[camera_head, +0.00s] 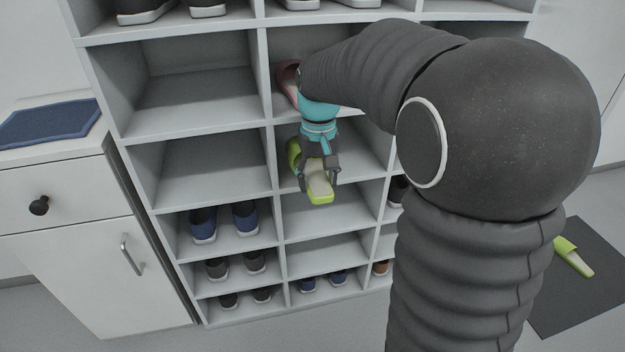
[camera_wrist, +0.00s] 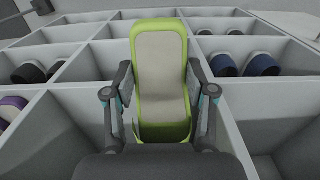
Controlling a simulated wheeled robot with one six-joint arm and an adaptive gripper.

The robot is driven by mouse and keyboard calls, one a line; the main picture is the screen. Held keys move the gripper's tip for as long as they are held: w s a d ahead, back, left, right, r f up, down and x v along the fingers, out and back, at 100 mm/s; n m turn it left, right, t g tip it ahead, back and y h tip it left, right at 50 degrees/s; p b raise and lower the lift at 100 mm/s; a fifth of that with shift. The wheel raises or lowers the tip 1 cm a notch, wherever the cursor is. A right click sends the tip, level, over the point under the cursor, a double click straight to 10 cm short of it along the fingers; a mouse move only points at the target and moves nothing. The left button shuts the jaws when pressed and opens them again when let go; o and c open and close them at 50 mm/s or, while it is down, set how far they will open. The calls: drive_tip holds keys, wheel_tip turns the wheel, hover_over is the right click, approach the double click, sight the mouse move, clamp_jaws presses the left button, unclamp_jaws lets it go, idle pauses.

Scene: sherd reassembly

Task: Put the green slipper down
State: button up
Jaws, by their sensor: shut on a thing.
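A green slipper with a pale beige insole (camera_head: 320,190) is held in my gripper (camera_head: 318,172) in front of the white shoe rack. In the wrist view the green slipper (camera_wrist: 160,62) stands between the two fingers of my gripper (camera_wrist: 160,118), which are shut on its sides. Part of a second green slipper (camera_head: 294,154) shows just left of the gripper, though I cannot tell whether it is part of the held one. Another green slipper (camera_head: 573,257) lies on the dark floor mat (camera_head: 575,300) at the right.
The white shoe rack (camera_head: 268,90) has empty compartments at the left and below the gripper. Blue shoes (camera_head: 224,222) stand in a lower left compartment. A reddish shoe (camera_head: 288,80) is above, partly behind my arm. A white cabinet (camera_head: 80,265) stands left.

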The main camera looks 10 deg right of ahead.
drive_tip(key=shift+w, duration=0.6)
drive_tip(key=shift+f, duration=1.75)
drive_tip(key=shift+f, duration=0.15)
drive_tip(key=o, duration=1.2)
